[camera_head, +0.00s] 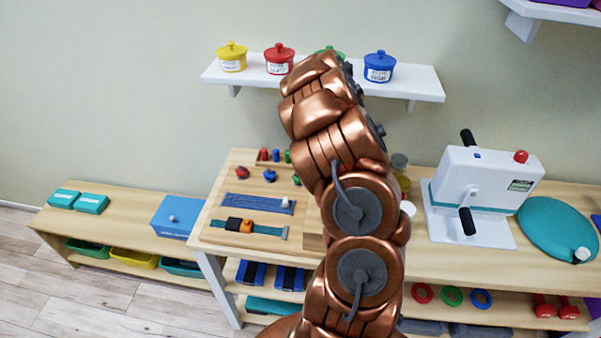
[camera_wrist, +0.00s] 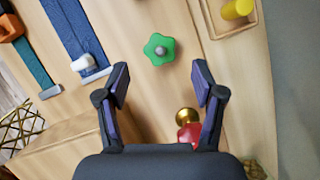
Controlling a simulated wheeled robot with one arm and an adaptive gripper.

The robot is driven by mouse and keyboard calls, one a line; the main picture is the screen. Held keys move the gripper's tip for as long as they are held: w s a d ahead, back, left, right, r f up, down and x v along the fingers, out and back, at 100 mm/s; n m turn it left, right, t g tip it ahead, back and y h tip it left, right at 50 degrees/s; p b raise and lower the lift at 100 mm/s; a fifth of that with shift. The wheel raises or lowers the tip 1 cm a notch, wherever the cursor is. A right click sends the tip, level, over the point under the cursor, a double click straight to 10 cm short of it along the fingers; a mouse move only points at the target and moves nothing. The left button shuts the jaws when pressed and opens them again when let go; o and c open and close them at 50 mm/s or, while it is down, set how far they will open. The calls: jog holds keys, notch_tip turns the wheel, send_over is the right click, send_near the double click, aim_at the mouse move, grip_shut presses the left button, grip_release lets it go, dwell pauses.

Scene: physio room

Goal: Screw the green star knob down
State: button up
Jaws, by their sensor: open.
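The green star knob (camera_wrist: 158,55) lies flat on the wooden board in the wrist view, with a grey round centre. In the head view only a sliver of it (camera_head: 296,180) shows beside my copper arm. My gripper (camera_wrist: 160,78) is open and empty, its two dark fingers spread either side of the knob's line. The knob appears just beyond the fingertips, between their directions, and apart from them. The gripper itself is hidden behind my arm in the head view. A red star knob (camera_head: 242,172) and a blue star knob (camera_head: 270,175) sit left of the green one.
A blue strap (camera_wrist: 78,38) with a white piece lies left of the knob. A yellow peg (camera_wrist: 237,9) stands in a wooden tray at upper right. A red and brass object (camera_wrist: 188,132) is near the right finger. A white hand-crank machine (camera_head: 480,190) stands right of my arm.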

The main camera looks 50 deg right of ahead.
jog(key=shift+p+x, duration=0.9)
jog(key=shift+x, duration=1.7)
jog(key=shift+f, duration=0.1)
jog(key=c, duration=1.2)
